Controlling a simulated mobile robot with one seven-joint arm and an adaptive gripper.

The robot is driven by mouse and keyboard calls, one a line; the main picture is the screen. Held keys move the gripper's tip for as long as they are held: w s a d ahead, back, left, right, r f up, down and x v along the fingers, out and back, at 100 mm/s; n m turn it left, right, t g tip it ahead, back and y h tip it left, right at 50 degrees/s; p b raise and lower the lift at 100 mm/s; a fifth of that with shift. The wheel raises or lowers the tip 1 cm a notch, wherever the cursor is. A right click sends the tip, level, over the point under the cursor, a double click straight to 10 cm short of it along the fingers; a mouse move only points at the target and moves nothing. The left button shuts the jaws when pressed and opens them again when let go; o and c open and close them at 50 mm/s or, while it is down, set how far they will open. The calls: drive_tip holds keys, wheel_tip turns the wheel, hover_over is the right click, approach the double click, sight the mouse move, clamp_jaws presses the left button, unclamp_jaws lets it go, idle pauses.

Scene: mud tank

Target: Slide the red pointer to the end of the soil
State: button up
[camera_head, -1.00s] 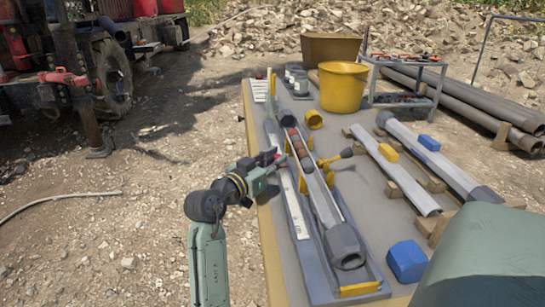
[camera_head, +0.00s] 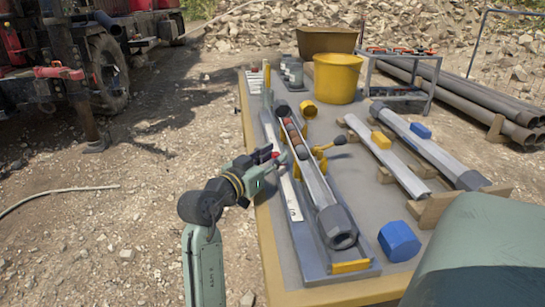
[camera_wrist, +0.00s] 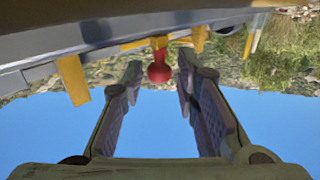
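The red pointer (camera_head: 275,154) sits at the left side of the long channel, on the white scale strip (camera_head: 291,197). In the wrist view, its round red knob (camera_wrist: 159,70) shows between and just beyond my fingertips. My gripper (camera_head: 268,163) is beside the pointer at the table's left edge. The wrist view shows its two fingers (camera_wrist: 160,80) apart, with visible space around the knob. The soil, a row of reddish-brown pieces (camera_head: 294,138), lies in the far part of the open grey tube (camera_head: 319,190). The exact contact between fingers and knob cannot be told.
A yellow-handled tool (camera_head: 328,146) crosses the tube's right side. A blue hexagonal block (camera_head: 399,241) and a yellow bucket (camera_head: 337,78) stand on the table (camera_head: 262,232). More tubes lie on wooden supports at right. Open gravel lies left of the table.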

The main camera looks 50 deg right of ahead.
drive_tip(key=shift+o, duration=0.5)
drive_tip(key=s+a, duration=0.1)
drive_tip(key=a, duration=1.1)
